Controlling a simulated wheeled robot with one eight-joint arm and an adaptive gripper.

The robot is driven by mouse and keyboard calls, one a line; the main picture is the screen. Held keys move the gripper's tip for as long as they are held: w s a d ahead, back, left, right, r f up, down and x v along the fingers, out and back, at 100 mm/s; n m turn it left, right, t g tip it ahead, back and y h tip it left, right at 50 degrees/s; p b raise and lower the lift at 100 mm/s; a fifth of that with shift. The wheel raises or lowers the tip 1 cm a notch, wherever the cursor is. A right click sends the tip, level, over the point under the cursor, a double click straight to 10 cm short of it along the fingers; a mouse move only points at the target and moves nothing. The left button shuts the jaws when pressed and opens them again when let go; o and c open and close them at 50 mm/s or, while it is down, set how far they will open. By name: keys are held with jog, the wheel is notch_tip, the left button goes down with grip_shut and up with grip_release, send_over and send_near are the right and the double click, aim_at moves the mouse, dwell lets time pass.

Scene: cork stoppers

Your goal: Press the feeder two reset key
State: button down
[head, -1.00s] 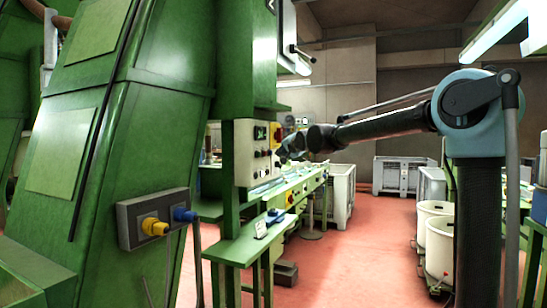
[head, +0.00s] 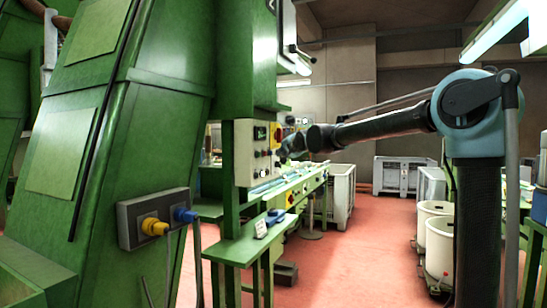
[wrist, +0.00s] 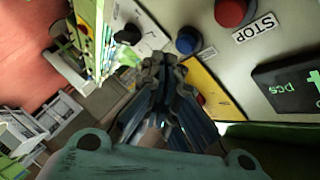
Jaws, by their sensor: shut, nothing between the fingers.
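A pale control panel (head: 243,165) stands on the green machine frame, and it fills the upper right of the wrist view (wrist: 226,58). It carries a blue button (wrist: 188,40), a red button (wrist: 231,12) beside a STOP label, a black knob (wrist: 128,34) and a dark display (wrist: 290,86) with green characters. No label naming feeder two is readable, so I cannot tell which key it is. My gripper (wrist: 164,64) is shut and empty, with its fingertips just left of and below the blue button in the picture. Contact cannot be told. In the head view my gripper (head: 286,148) is small beside the panel.
A yellow plate (wrist: 206,84) lies partly behind my fingers. A green shelf (head: 240,246) juts out below the panel, with a small blue object (head: 275,216) on it. Grey crates (head: 397,175) and white tubs (head: 438,245) stand farther off. Red floor between them is clear.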

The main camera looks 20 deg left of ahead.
jog(key=shift+s+a, duration=0.1)
jog(key=shift+a, duration=0.35)
jog(key=shift+a, duration=0.45)
dwell(0.8)
jog(key=shift+d, duration=0.9)
jog(key=shift+s+d, duration=0.15)
jog(key=shift+d, duration=1.1)
jog(key=shift+s+d, duration=0.1)
jog(key=shift+d, duration=1.15)
